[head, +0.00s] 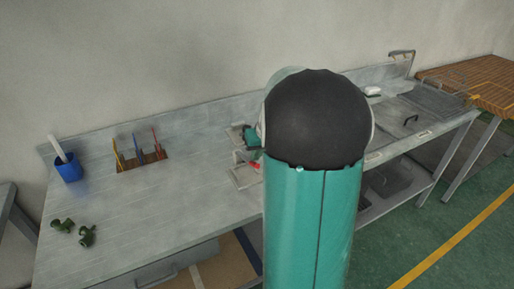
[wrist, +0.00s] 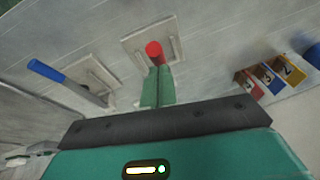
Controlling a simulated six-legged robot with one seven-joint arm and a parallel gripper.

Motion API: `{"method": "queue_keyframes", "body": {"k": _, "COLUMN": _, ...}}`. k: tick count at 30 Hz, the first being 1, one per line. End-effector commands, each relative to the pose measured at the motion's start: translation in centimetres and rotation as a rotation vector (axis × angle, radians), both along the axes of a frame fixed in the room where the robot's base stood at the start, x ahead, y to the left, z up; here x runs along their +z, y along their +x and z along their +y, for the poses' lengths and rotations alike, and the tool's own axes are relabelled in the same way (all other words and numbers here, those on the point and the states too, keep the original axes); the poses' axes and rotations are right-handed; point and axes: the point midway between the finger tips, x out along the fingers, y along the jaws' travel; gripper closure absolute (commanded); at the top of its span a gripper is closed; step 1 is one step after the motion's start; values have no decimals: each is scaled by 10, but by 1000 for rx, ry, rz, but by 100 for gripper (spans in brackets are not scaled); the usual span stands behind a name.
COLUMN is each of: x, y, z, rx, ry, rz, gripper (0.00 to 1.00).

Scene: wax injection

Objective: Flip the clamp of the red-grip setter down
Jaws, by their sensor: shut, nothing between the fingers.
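The red grip (wrist: 154,48) of the setter shows nearly end-on in the wrist view, pointing up toward the camera. Its pale base plate (wrist: 136,38) lies flat on the bench under it. My gripper (wrist: 158,72) has its green fingers together, with nothing between them. The fingertips are right beside the red grip, overlapping its lower edge in the picture; I cannot tell if they touch. In the head view a bit of the red grip (head: 257,166) shows at the left of my arm, which hides most of the setter and my gripper.
A blue-grip setter (wrist: 47,70) stands to the left in the wrist view. A numbered rack (wrist: 268,80) with coloured slots is at the right; in the head view the wooden rack (head: 143,160) holds thin tools. A blue cup (head: 68,170) and dark green pieces (head: 86,235) stand left.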

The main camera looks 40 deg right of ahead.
Motion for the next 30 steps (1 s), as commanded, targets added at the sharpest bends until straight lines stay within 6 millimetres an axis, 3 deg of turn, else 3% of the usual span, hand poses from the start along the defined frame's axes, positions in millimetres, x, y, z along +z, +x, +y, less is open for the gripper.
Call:
{"method": "queue_keyframes", "body": {"k": 8, "x": -3, "y": -2, "z": 0, "rx": -1, "ry": 1, "rz": 1, "gripper": 100}}
{"method": "queue_keyframes", "body": {"k": 19, "x": -57, "y": -25, "z": 7, "rx": -1, "ry": 2, "rz": 2, "gripper": 100}}
{"method": "queue_keyframes", "body": {"k": 30, "x": -62, "y": -27, "z": 8, "rx": -1, "ry": 5, "rz": 7, "gripper": 100}}
